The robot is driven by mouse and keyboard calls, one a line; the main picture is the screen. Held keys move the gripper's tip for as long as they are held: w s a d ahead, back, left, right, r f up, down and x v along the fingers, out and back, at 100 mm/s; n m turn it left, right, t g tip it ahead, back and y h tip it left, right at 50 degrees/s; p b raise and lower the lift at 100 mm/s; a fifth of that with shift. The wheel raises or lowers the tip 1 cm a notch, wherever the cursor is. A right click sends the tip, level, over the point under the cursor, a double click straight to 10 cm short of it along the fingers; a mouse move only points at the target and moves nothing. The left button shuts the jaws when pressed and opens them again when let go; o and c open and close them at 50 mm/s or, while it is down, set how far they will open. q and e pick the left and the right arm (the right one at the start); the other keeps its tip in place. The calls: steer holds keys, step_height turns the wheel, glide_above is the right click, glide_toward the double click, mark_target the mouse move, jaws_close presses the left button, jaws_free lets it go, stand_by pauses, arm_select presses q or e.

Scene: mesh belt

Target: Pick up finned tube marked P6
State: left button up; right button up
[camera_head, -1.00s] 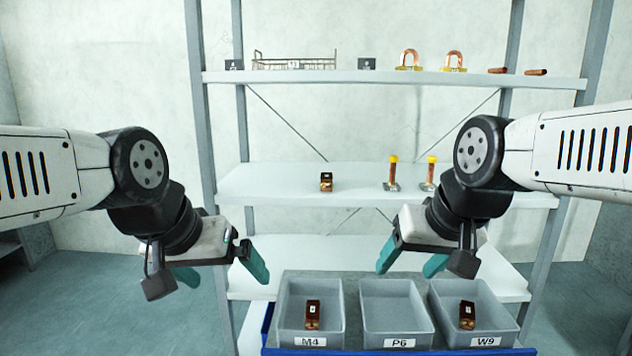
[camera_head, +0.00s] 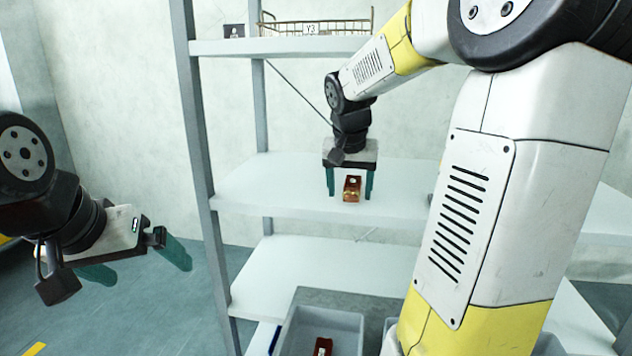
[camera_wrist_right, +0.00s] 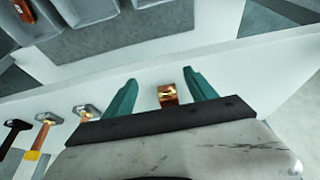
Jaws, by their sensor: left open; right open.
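A small copper-brown finned tube (camera_head: 351,190) with a pale tag stands on the middle shelf; the tag's mark is too small to read. My right gripper (camera_head: 349,195) is open, pointing down, with one green finger on each side of the tube and gaps visible. In the right wrist view the tube (camera_wrist_right: 168,94) shows between the open fingers (camera_wrist_right: 161,82), not clamped. My left gripper (camera_head: 145,272) is open and empty, out at the left away from the shelves. A similar copper-brown piece (camera_head: 322,347) lies in a grey bin at the bottom.
The middle shelf (camera_head: 265,190) is clear left of the tube. A wire basket (camera_head: 310,27) is on the upper shelf. Grey bins (camera_head: 350,318) stand below, partly hidden by my right arm.

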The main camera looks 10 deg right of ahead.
glide_toward(353, 181)
steer(key=x, duration=0.5)
steer(key=shift+s+a+f, duration=0.1)
steer(key=shift+s+f, duration=0.1)
steer(key=shift+f, duration=0.05)
steer(key=shift+w+f, duration=0.15)
steer(key=shift+w, duration=0.25)
steer(key=x, duration=0.4)
steer(key=shift+w+d+f, duration=0.1)
steer(key=shift+d+f, duration=0.15)
steer(key=shift+f, duration=0.1)
steer(key=shift+f, duration=0.25)
steer(key=shift+c, duration=0.4)
jaws_close()
